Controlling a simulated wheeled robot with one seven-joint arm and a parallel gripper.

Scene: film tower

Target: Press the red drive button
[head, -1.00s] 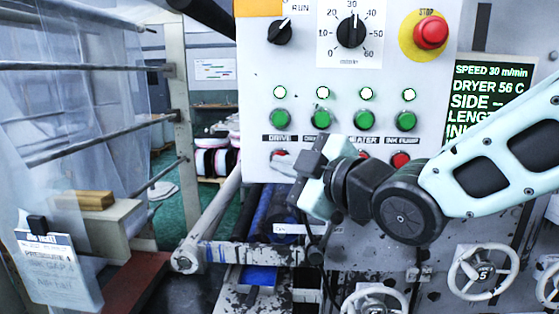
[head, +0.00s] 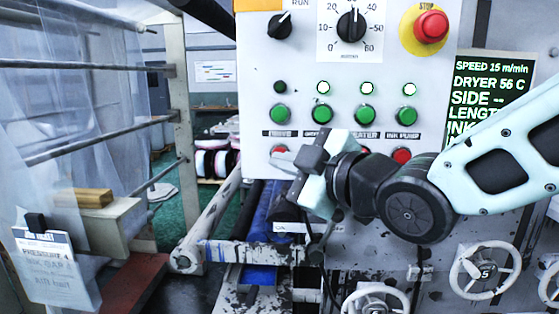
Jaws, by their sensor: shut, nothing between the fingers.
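The red drive button (head: 279,149) is at the left end of the lower button row on the light grey control panel (head: 300,60). Its lower part is hidden by my fingertips. My gripper (head: 277,160) is shut and empty, with its tip at the button; I cannot tell whether it touches. The green drive button (head: 280,114) sits above, and the drive lamp (head: 280,87) above that is dark. The display (head: 489,95) reads a speed of 15 m/min.
Other green buttons (head: 364,115) stand to the right under lit lamps, with another red button (head: 401,156) below. A red stop button (head: 431,27) on yellow is at upper right. Rollers (head: 258,225) and handwheels (head: 485,272) lie below the panel.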

